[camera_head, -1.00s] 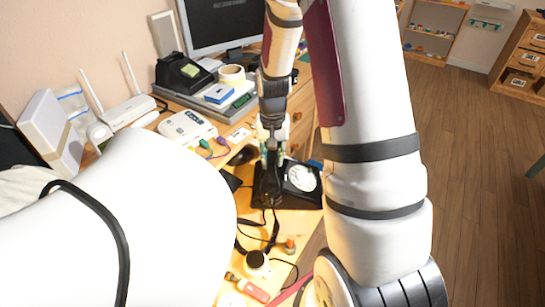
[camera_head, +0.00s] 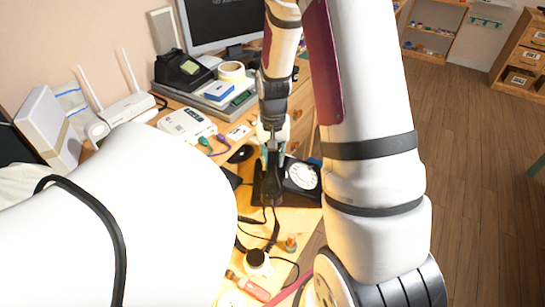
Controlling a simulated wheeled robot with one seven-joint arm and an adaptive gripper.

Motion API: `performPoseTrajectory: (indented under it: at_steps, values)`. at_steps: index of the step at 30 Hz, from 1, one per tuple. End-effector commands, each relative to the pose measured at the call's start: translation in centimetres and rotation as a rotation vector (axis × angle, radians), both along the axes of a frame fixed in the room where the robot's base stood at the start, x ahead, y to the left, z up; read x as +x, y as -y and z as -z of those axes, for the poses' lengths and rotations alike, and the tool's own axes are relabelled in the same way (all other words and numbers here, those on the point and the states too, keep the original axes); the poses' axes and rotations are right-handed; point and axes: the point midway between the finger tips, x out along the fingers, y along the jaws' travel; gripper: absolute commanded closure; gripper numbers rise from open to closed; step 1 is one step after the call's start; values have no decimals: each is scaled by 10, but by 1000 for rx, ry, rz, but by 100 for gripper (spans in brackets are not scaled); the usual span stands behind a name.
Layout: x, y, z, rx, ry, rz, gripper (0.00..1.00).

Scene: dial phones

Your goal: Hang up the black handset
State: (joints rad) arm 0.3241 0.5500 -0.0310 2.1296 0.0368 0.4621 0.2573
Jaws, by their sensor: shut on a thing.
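The black dial phone (camera_head: 312,198) with its white dial (camera_head: 301,176) sits on the wooden desk beyond my arm. My gripper (camera_head: 270,172) is over the left part of the phone, pointing down. It is shut on the black handset (camera_head: 271,188), which shows as a dark upright shape at the fingers. The handset hides the phone's left part and cradle, so I cannot tell whether it touches the phone. A dark cord hangs from there toward the front.
A white router (camera_head: 128,108), a white box-like device (camera_head: 187,124), a tape roll (camera_head: 231,71) and a monitor (camera_head: 228,22) stand behind and left. A red marker-like item (camera_head: 252,288) and a round black-topped item (camera_head: 257,260) lie in front. My arm hides much of the desk.

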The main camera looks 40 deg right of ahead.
Motion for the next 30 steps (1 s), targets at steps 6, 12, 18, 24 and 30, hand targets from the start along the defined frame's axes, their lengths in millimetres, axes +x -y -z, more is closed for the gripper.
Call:
performPoseTrajectory:
  at_steps: [6,12,18,24,30]
  values:
    - [0,0,5,0,0,0,100]
    - [0,0,6,0,0,0,100]
    - [0,0,6,0,0,0,51]
    - [0,0,6,0,0,0,51]
    - [1,0,0,-1,2,0,51]
